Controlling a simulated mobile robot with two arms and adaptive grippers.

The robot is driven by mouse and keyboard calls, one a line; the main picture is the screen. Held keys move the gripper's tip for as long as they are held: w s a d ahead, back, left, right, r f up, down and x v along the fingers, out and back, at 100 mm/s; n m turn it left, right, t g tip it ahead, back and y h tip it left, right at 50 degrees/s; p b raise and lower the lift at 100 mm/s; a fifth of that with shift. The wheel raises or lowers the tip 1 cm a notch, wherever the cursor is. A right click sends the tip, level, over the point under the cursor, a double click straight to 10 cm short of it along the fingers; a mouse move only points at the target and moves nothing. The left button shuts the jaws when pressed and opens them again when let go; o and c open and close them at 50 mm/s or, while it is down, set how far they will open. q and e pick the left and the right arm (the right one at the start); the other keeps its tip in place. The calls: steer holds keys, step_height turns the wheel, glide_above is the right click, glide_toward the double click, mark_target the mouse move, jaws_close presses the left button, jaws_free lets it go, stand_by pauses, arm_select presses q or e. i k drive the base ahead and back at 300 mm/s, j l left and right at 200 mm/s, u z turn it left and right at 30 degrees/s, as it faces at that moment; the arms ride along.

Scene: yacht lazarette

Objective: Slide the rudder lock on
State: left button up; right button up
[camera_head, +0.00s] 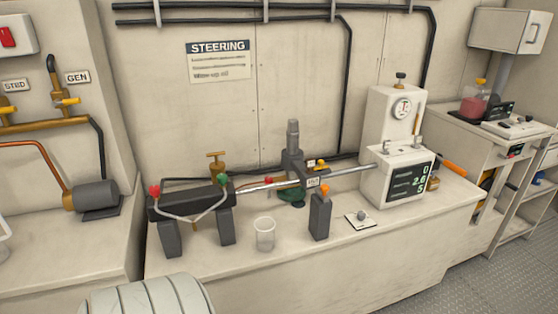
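No part is clearly marked as the rudder lock. A dark upright block with an orange top (320,214) stands on the bench in front of the steering rod; I cannot tell whether it is the lock. The bright steering rod (345,172) runs from the black steering cylinder (190,202) on the left to the white instrument unit (398,178) on the right. Neither gripper is in view.
A clear cup (265,234) and a small white plate with a grey knob (361,219) stand near the bench's front. The bench top (300,265) is bare along its front edge. A steering sign (217,60) hangs on the wall. Shelves (525,170) stand right.

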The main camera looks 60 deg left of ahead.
mark_target(322, 190)
steer(key=u, duration=1.5)
